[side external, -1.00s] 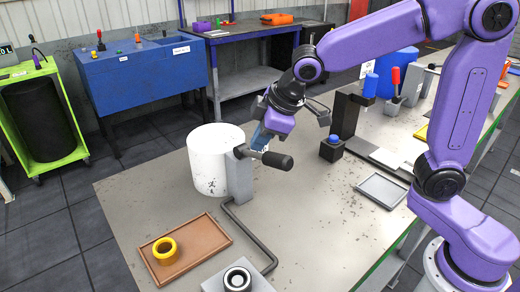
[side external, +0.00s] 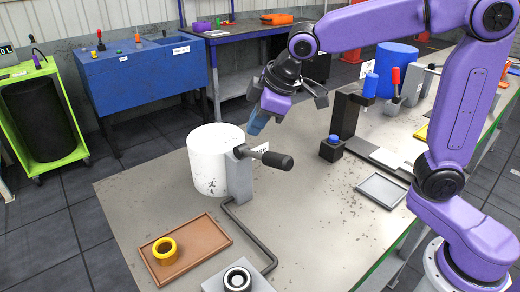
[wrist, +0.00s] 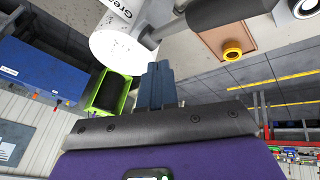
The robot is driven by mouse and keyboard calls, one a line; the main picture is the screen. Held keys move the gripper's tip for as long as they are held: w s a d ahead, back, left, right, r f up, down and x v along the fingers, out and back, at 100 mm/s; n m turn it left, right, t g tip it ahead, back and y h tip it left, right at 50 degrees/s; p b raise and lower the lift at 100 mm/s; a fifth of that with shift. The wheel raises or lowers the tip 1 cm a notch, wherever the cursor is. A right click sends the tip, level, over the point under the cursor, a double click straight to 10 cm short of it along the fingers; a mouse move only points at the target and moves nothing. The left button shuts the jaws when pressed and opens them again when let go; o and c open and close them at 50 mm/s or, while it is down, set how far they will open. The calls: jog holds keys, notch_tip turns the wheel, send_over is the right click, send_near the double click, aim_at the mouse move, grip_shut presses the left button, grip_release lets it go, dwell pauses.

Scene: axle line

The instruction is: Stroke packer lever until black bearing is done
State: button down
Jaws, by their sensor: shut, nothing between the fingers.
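The packer is a white drum (side external: 208,162) with a grey bracket (side external: 238,178) on its side, and a lever with a black handle (side external: 278,160) sticks out to the right. The lever handle also shows large at the top of the wrist view (wrist: 215,14). A black bearing (side external: 237,280) with a pale centre sits on a grey block at the front edge. My gripper (side external: 256,125) is shut and empty. It hangs above and behind the lever, apart from it. Its blue fingers (wrist: 158,80) are together in the wrist view.
A yellow ring (side external: 164,250) lies in a brown tray (side external: 205,230) left of the block. A dark pipe (side external: 250,240) runs from the bracket to the block. A black press stand (side external: 343,130) and a grey tray (side external: 382,190) stand to the right. The middle bench is clear.

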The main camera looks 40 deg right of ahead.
jog(key=r, duration=0.1)
jog(key=w+r, duration=0.1)
jog(key=r, duration=0.1)
dwell(1.2)
notch_tip(320, 180, up, 5)
jog(key=s+d+n+g+h, duration=0.1)
jog(key=s+d+g, duration=0.35)
jog(key=s, duration=1.05)
jog(key=s+d+n+g, duration=0.1)
jog(key=s+d, duration=0.6)
jog(key=s, duration=0.7)
notch_tip(320, 180, down, 18)
jog(key=shift+w+d+r+t, duration=0.1)
jog(key=shift+r+t, duration=0.05)
jog(key=shift+t, duration=0.1)
dwell(0.9)
